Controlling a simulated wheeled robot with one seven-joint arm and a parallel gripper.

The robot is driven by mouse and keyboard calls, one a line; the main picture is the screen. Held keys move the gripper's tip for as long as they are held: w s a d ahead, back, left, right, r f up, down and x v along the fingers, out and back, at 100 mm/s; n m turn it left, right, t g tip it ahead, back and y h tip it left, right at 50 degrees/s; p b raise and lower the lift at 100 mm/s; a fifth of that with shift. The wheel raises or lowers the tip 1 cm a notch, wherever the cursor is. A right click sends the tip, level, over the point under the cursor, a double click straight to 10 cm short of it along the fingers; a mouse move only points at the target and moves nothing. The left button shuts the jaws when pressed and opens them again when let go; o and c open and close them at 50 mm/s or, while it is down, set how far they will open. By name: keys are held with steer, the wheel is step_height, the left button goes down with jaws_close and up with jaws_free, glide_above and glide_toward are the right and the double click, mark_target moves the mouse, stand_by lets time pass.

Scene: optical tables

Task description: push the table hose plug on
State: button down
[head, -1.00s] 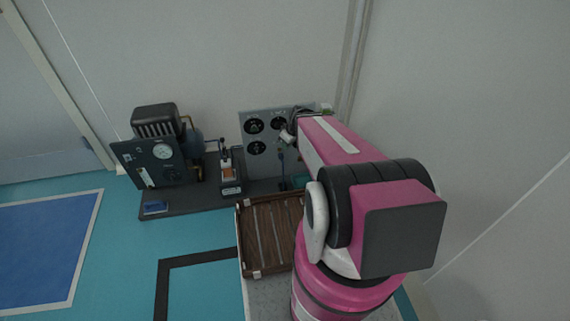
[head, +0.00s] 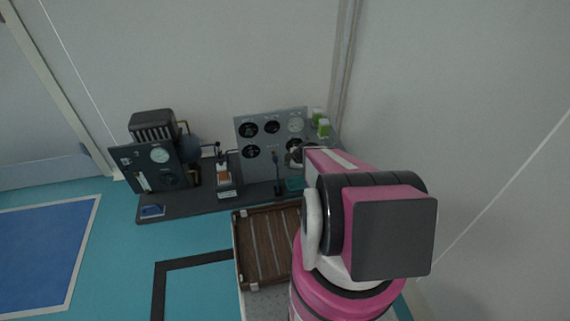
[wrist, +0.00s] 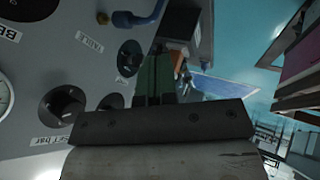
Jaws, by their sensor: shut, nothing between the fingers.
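A grey panel (head: 268,125) with several round dark dials stands upright on the dark bench. In the wrist view the panel (wrist: 35,115) fills the left side and carries dark round fittings and small labels, one reading like TABLE. A blue bent hose piece (wrist: 134,18) shows at the top there, close to the panel face. I cannot tell if it is the table hose plug or whether it is seated. My gripper (wrist: 158,72) is shut and empty, close to the panel. In the head view my arm partly hides the panel's lower right, and my fingers are not clear.
A dark slatted tray (head: 240,255) lies in front of the bench (head: 190,207). A dark machine with a gauge (head: 158,155) and a small stand (head: 225,180) are to the left. Green and white objects (head: 322,125) stand at the panel's right. Blue floor is open at left.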

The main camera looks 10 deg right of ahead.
mark_target(276, 157)
steer(key=w+a+f, duration=0.3)
steer(key=w+f, duration=0.4)
steer(key=w, duration=0.1)
steer(key=shift+w+a+f, duration=0.15)
steer(key=shift+w+a, duration=0.05)
steer(key=shift+w, duration=1.95)
